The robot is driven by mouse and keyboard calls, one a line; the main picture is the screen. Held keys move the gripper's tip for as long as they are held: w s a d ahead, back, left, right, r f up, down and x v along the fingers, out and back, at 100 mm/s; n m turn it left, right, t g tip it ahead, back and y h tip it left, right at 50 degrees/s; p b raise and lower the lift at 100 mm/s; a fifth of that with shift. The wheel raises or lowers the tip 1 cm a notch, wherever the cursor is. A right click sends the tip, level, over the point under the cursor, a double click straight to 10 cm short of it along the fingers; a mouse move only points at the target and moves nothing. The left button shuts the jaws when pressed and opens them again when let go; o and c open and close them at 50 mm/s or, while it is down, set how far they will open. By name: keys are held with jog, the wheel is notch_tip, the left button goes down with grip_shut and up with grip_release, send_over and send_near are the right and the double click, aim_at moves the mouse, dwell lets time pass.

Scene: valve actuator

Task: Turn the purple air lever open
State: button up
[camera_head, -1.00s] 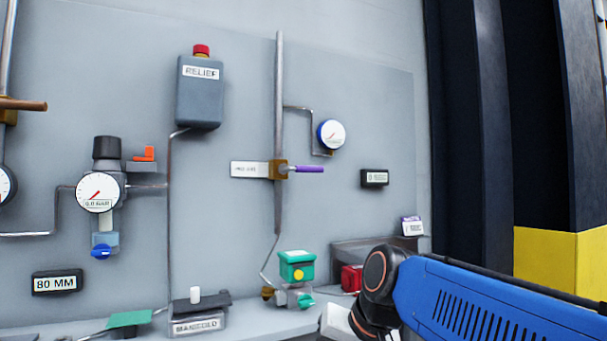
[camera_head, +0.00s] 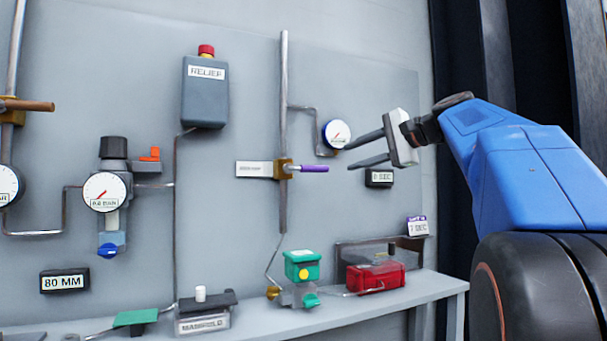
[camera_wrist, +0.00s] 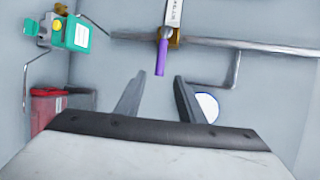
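The purple lever (camera_head: 313,168) sticks out to the right from a brass valve (camera_head: 283,168) on a vertical steel pipe. The lever lies level, across the pipe. My gripper (camera_head: 348,158) is open, its two dark fingers pointing left towards the lever's tip, with a gap between them and the lever. In the wrist view the purple lever (camera_wrist: 161,57) is ahead of the open fingers (camera_wrist: 155,82), roughly in line with the space between them. Nothing is between the fingers.
A round gauge (camera_head: 336,134) sits just above and behind my upper finger. A black label box (camera_head: 379,178) is below my gripper. A red box (camera_head: 376,276) and a green-topped valve (camera_head: 302,265) stand on the shelf. The panel left of the lever carries a white label plate (camera_head: 255,169).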

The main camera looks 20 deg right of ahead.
aim_at(306, 169)
jog(key=x, duration=1.7)
jog(key=shift+w, duration=0.2)
jog(key=shift+c, duration=0.3)
grip_shut()
